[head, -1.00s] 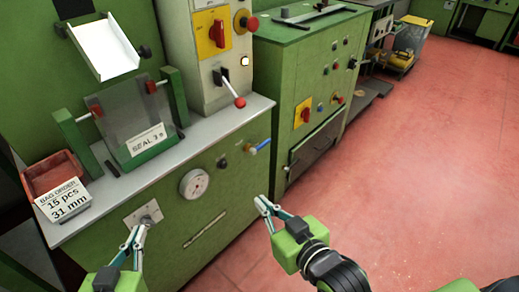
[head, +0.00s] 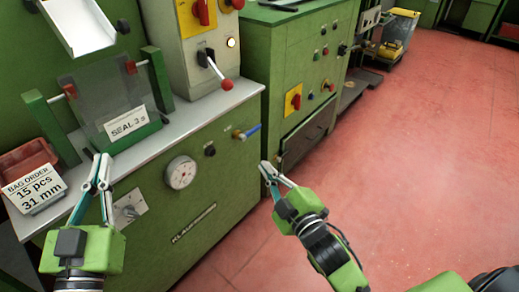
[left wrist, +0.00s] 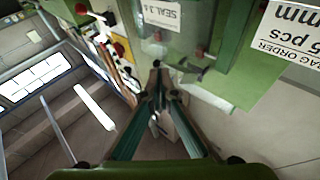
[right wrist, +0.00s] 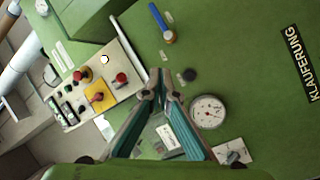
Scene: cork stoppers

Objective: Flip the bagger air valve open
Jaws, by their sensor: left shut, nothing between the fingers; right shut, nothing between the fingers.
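The air valve has a blue lever (head: 251,131) on a brass body, on the green front panel of the bagger. The lever lies roughly sideways, its free end to the right. It also shows in the right wrist view (right wrist: 159,17), at the top. My right gripper (head: 268,168) is shut and empty, below and a little right of the valve in the head view, not touching it. My left gripper (head: 103,161) is shut and empty, before the counter's front edge at the left, far from the valve.
A round gauge (head: 180,172) and a black knob (head: 210,150) sit left of the valve. Above are the counter (head: 190,118) and a red-tipped lever (head: 219,75). A bag order sign (head: 35,190) stands at the left. The red floor (head: 400,170) at the right is clear.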

